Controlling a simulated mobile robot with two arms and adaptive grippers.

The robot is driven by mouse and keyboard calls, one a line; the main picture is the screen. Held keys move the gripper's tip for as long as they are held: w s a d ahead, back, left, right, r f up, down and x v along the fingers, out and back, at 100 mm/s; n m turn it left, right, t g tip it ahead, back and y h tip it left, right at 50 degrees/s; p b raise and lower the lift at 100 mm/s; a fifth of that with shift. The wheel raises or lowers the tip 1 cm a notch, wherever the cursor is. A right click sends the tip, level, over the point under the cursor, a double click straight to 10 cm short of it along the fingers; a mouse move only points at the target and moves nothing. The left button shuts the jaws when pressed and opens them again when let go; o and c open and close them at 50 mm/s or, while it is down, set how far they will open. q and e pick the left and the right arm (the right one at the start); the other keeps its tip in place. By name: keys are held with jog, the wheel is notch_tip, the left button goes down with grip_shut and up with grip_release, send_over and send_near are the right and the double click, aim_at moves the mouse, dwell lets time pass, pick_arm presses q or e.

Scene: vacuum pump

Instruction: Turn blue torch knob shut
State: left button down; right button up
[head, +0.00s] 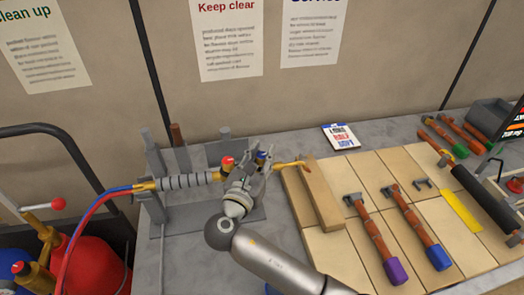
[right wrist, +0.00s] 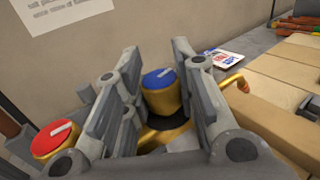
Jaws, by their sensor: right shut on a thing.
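The torch (head: 185,181) lies across a grey stand, with a ribbed grey handle and a brass tip (head: 290,164) pointing right. The blue torch knob (right wrist: 158,78), a brass cylinder with a blue top and pale pointer bar, stands between the fingers of my right gripper (right wrist: 153,60). In the head view the gripper (head: 258,165) mostly hides the blue knob (head: 262,155). My right gripper is shut on the blue knob. The red knob (right wrist: 55,138) stands left of the fingers, apart from the blue one; it also shows in the head view (head: 227,160). My left gripper is out of view.
Red and blue hoses (head: 88,215) run from the torch's left end. A wooden block (head: 318,192) lies close to the tip. Tools with purple and blue handle ends (head: 395,270) lie on wooden boards at right.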

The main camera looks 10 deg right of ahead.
jog(key=shift+m+g+h, duration=1.1)
jog(key=shift+m+h, duration=0.1)
jog(key=shift+h, duration=0.3)
jog(key=o, duration=1.1)
jog(key=shift+c, duration=0.2)
